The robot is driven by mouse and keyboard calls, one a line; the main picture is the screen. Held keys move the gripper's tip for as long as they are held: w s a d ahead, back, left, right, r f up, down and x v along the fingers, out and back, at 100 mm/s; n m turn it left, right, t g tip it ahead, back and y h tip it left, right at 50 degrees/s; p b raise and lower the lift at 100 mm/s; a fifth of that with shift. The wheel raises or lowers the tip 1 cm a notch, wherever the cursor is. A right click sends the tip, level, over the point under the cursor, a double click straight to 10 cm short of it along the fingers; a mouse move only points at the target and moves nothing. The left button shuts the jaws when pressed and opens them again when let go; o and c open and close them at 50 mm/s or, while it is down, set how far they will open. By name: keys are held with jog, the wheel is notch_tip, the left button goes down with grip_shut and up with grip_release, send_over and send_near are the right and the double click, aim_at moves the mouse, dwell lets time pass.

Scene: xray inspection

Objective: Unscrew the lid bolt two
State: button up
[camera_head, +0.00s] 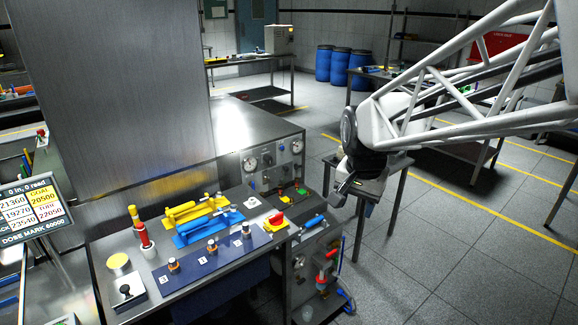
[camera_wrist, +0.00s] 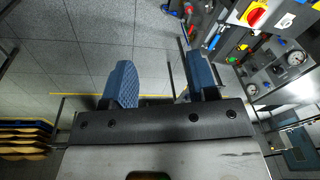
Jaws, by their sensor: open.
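A dark blue panel (camera_head: 222,262) lies along the front of the metal bench. My gripper (camera_head: 345,192) hangs to the right of the bench, well apart from the bolts. In the wrist view my gripper (camera_wrist: 162,82) shows two blue fingers spread apart with nothing between them. No bolts show clearly there.
Yellow (camera_head: 194,208) and blue (camera_head: 208,228) handled tools lie behind the bolts. A red-and-yellow switch (camera_head: 276,222) is right of them, and a red-and-yellow lever (camera_head: 140,228) stands at left. A gauge box (camera_head: 270,160) rises behind.

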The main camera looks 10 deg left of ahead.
jog(key=w+a+f+m, duration=0.2)
jog(key=w+a+f, duration=0.1)
jog(key=w+a, duration=0.45)
jog(key=m+g, duration=0.2)
jog(key=m, duration=0.2)
send_over(245, 224)
jog(key=d, duration=0.1)
notch_tip(245, 224, down, 17)
jog(key=shift+s+f, duration=0.1)
jog(key=shift+f, duration=0.05)
jog(key=shift+a+f, duration=0.4)
jog(key=shift+f, duration=3.85)
grip_shut()
